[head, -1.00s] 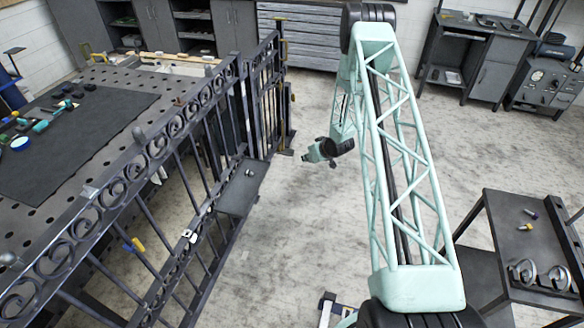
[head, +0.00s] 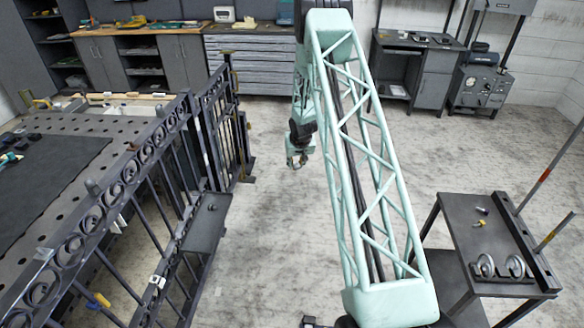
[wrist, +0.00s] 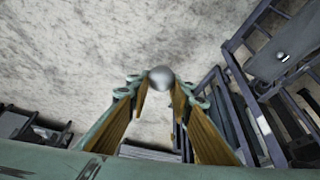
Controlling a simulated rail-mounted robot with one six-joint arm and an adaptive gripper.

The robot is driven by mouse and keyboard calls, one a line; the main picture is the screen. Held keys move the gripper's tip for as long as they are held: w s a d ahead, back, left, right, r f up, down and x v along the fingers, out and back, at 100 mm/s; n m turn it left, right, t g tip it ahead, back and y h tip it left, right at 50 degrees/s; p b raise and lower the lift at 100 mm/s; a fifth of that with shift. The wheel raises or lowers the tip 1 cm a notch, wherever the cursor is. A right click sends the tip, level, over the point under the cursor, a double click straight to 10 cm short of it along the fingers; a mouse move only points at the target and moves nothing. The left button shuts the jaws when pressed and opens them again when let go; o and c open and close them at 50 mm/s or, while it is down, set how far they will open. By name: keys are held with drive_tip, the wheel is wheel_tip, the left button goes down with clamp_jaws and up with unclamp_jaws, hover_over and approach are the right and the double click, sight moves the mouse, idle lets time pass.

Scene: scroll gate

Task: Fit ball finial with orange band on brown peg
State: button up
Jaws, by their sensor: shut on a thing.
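My gripper (wrist: 160,92) is shut on a grey ball finial (wrist: 161,77), which shows between the fingertips in the wrist view. No orange band can be made out on it; the fingers hide its lower part. In the head view my gripper (head: 297,161) hangs over open floor, to the right of the dark scroll gate (head: 150,150) and apart from it. The gate's top rail carries scrolls and several short post tops.
A small shelf (head: 203,228) on the gate's side holds a small item. A perforated table (head: 70,122) lies behind the gate. The floor between is clear.

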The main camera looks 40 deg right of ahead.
drive_tip(key=shift+s+d+r+m, duration=0.4)
drive_tip(key=shift+s+d+r, duration=0.1)
drive_tip(key=shift+r, duration=0.2)
drive_tip(key=shift+s+d+r+g+p, duration=0.3)
drive_tip(key=shift+r+g, duration=0.1)
drive_tip(key=shift+g, duration=0.1)
drive_tip(key=s+d+r+m+g+y+p, duration=0.15)
drive_tip(key=s+r+m, duration=0.3)
drive_tip(key=r, duration=0.45)
drive_tip(key=s+d+r+m+g+y+p, duration=0.1)
drive_tip(key=s+r+m+g+p, duration=0.15)
drive_tip(key=s+r, duration=0.45)
drive_tip(key=s+a+r+m+y+p, duration=0.1)
drive_tip(key=s+a+r+m+p, duration=0.1)
drive_tip(key=r, duration=0.9)
drive_tip(key=s+a+r+m+t+y+p, duration=0.1)
drive_tip(key=a+r+m, duration=0.3)
drive_tip(key=r, duration=0.6)
drive_tip(key=shift+s+a+r+y+p, duration=0.4)
drive_tip(key=shift+s+a, duration=0.3)
drive_tip(key=shift+a, duration=0.15)
